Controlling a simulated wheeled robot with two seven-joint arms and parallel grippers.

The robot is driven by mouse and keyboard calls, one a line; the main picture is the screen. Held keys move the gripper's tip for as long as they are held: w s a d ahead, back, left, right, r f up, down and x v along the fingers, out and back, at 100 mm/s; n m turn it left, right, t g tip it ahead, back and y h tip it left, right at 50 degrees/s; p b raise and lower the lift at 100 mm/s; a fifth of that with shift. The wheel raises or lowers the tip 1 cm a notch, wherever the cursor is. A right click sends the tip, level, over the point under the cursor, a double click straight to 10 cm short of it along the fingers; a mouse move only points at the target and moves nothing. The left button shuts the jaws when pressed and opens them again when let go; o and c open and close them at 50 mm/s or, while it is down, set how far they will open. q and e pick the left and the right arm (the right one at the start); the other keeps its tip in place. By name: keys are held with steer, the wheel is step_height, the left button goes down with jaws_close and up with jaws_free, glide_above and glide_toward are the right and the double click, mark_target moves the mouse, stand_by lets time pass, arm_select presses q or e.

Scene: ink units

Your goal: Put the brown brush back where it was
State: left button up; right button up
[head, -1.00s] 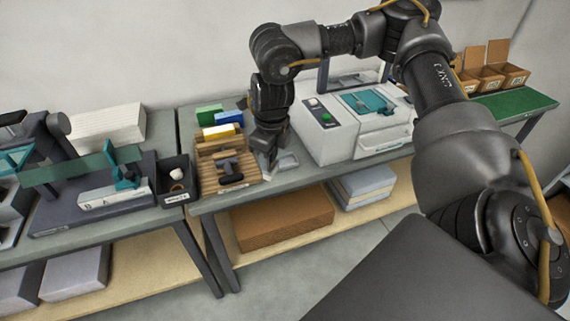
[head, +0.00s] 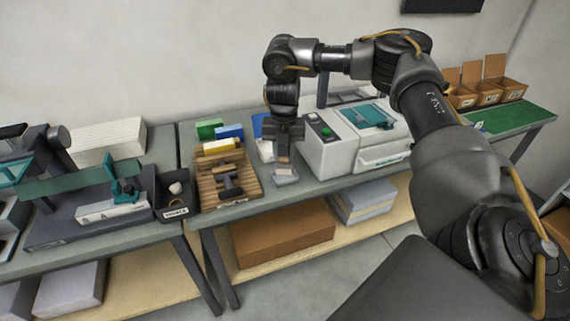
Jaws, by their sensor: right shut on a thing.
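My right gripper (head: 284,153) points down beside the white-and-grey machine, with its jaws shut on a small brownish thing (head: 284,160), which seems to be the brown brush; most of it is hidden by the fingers. It is held above a small pale grey dish (head: 287,177). A slatted wooden rack (head: 208,189) stands to the left of the gripper, with dark-handled tools (head: 230,186) lying on it. I cannot tell which slot of the rack is free. My left gripper is not in view.
The white machine (head: 328,158) with a teal top stands close to the right of the gripper. Cardboard boxes (head: 488,95) stand at far right.

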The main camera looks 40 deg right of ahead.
steer(key=w+d+f+p, duration=0.1)
steer(key=w+d+f, duration=0.1)
steer(key=f, duration=0.1)
steer(key=w+d+f+p, duration=0.1)
steer(key=w+f, duration=0.1)
steer(key=f, duration=0.1)
steer(key=w+d+f, duration=0.2)
steer(key=f, duration=0.2)
steer(key=shift+w+d+f+p, duration=0.1)
steer(key=shift+d+p, duration=0.25)
steer(key=shift+p, duration=0.05)
steer(key=shift+f, duration=0.2)
steer(key=shift+f, duration=0.15)
steer(key=o, duration=1)
steer(key=shift+c, duration=0.2)
